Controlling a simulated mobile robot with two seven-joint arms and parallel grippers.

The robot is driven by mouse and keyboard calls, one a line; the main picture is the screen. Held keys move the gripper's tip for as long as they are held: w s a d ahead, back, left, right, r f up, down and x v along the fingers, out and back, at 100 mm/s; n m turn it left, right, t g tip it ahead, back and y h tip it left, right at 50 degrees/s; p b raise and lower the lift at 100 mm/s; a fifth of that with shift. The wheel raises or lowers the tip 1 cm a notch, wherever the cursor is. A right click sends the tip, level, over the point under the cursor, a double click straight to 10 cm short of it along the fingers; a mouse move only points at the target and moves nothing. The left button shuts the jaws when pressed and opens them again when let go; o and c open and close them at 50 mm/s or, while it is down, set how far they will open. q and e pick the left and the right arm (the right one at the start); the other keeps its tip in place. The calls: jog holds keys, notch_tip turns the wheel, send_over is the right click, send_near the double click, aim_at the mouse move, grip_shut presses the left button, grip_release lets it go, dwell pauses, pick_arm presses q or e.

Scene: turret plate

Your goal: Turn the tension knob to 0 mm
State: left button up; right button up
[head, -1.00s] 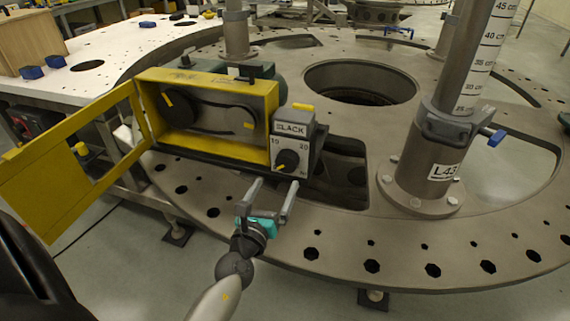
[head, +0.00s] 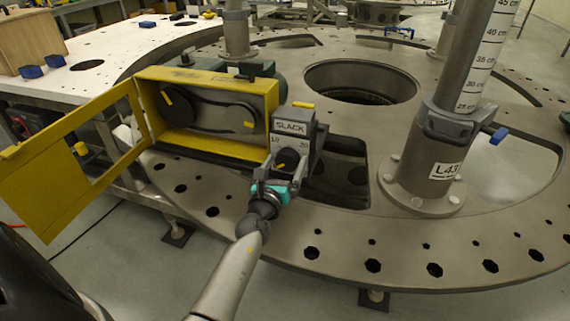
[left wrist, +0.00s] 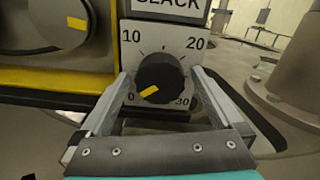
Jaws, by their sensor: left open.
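The tension knob (left wrist: 163,72) is black and round with a yellow mark, on a light dial plate (left wrist: 188,47) marked 0, 10, 20 and 30 below a SLACK label. In the left wrist view the yellow mark sits at the knob's lower left, towards the 0. The knob also shows in the head view (head: 287,158). My left gripper (head: 279,172) is open, with one finger on each side of the knob; I cannot tell whether they touch it. My right gripper is not in view.
A yellow belt housing (head: 205,145) stands just left of the dial, its yellow door (head: 62,183) swung open to the left. A grey post (head: 433,165) labelled L43 rises at the right. The turret plate (head: 340,235) has openings and several holes; its front rim is clear.

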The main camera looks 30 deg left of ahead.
pick_arm(q)
jog(key=c, duration=1.3)
jog(key=shift+n, duration=0.7)
jog(key=o, duration=1.3)
jog(key=shift+s, duration=0.1)
jog(key=v, duration=1.5)
